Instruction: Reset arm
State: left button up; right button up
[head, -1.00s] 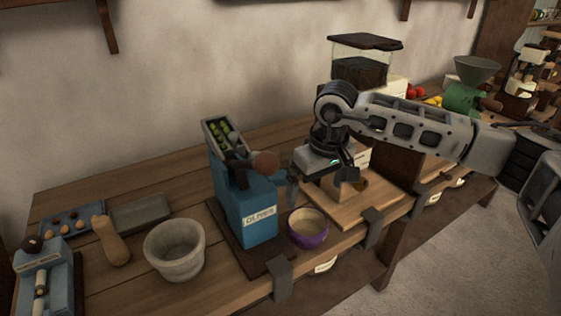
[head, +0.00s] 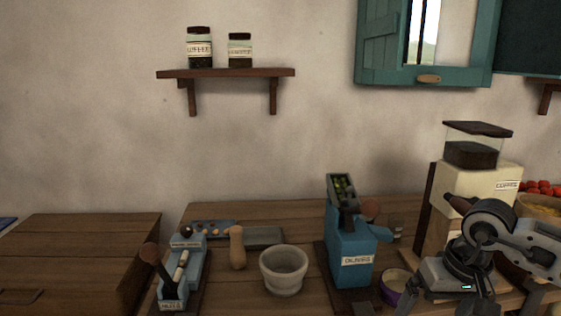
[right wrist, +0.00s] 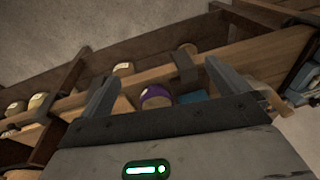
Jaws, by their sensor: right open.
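My right arm comes in from the right in the head view. My left gripper is in neither view.
A shelf (head: 225,73) with two jars hangs above. Wall space between is clear.

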jog(key=s+a+f+m+g+y, duration=0.1)
jog(key=s+a+f+m+y, duration=0.2)
jog(key=a, duration=0.6)
jog(key=s+a+m+g+y, duration=0.1)
jog(key=s+a+m+y, duration=0.15)
jog(key=a+y, duration=0.45)
jog(key=a+r+m+t+y, duration=0.6)
jog(key=a+m, duration=0.5)
jog(key=m, duration=0.7)
jog(key=w+d+f+m+t+h, duration=0.1)
jog(key=d+f+m+t+h, duration=0.35)
jog(key=m, duration=0.95)
jog(key=w+d+f+m+t+h, duration=0.1)
jog(key=d+f+m+t+h, duration=0.35)
jog(key=m, duration=0.95)
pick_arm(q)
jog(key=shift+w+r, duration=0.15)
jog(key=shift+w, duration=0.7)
pick_arm(e)
jog(key=s+d+f+m+g+h, duration=0.2)
jog(key=s+f+m, duration=0.4)
jog(key=m, duration=0.3)
jog(key=s+d+f+m+g+h, duration=0.2)
jog(key=s+f+m, duration=0.4)
jog(key=f+m, duration=0.3)
jog(key=shift+d+f+h, duration=0.15)
jog(key=shift+d+h, duration=0.55)
jog(key=shift+d, duration=0.3)
